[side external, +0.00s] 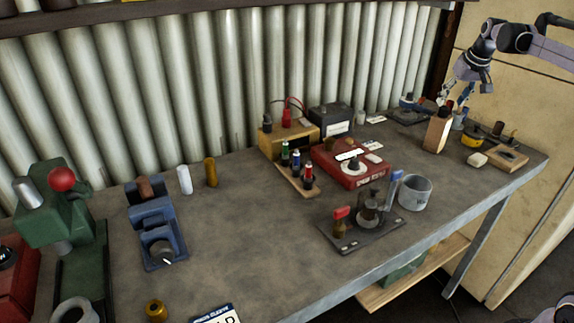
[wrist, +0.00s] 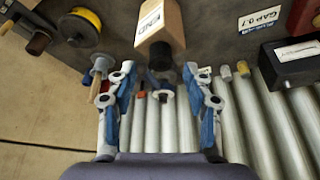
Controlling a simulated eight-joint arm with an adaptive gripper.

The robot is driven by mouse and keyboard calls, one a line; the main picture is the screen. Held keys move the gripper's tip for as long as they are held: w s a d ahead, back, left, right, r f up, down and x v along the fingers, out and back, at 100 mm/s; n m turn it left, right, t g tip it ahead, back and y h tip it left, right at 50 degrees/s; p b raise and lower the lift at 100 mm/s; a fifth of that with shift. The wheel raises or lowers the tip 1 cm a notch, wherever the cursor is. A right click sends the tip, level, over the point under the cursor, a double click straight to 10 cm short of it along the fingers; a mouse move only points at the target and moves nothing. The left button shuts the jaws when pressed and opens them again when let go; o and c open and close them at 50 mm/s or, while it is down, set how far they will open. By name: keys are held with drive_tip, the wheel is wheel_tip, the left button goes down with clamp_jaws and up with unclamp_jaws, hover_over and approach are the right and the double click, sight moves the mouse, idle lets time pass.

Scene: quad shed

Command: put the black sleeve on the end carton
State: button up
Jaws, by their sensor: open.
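The end carton (side external: 436,133) is a tan upright block near the far right of the bench. In the wrist view the carton (wrist: 153,18) is at the top centre, with a white END label. A short black cylinder, seemingly the black sleeve (wrist: 160,60), shows at the carton's dark end; it appears to be on top, but contact is unclear. My gripper (side external: 457,97) is just above and to the right of the carton. In the wrist view its fingers (wrist: 160,76) are spread apart, with the black cylinder between and slightly beyond them, not gripped.
A yellow and black spool (side external: 471,139) and a wooden block with a dark peg (side external: 508,156) stand right of the carton. A red case (side external: 352,168) and a grey cup (side external: 415,193) are to its left. The corrugated wall (side external: 215,80) runs behind.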

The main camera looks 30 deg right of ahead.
drive_tip(key=v, duration=0.8)
drive_tip(key=s+a+n, duration=0.1)
drive_tip(key=s+a, duration=0.1)
drive_tip(key=a, duration=1.1)
drive_tip(key=s+a+f+n+t+y, duration=0.1)
drive_tip(key=s+a+f+n, duration=0.1)
drive_tip(key=s+a+f, duration=0.5)
drive_tip(key=s+a+f+n+t+y, duration=0.1)
drive_tip(key=s+a+f+n+t, duration=0.1)
drive_tip(key=s+a+f, duration=0.6)
drive_tip(key=s+a, duration=0.2)
drive_tip(key=a, duration=0.5)
drive_tip(key=shift+s+a+f, duration=0.2)
drive_tip(key=shift+a+f, duration=0.05)
drive_tip(key=shift+f, duration=0.1)
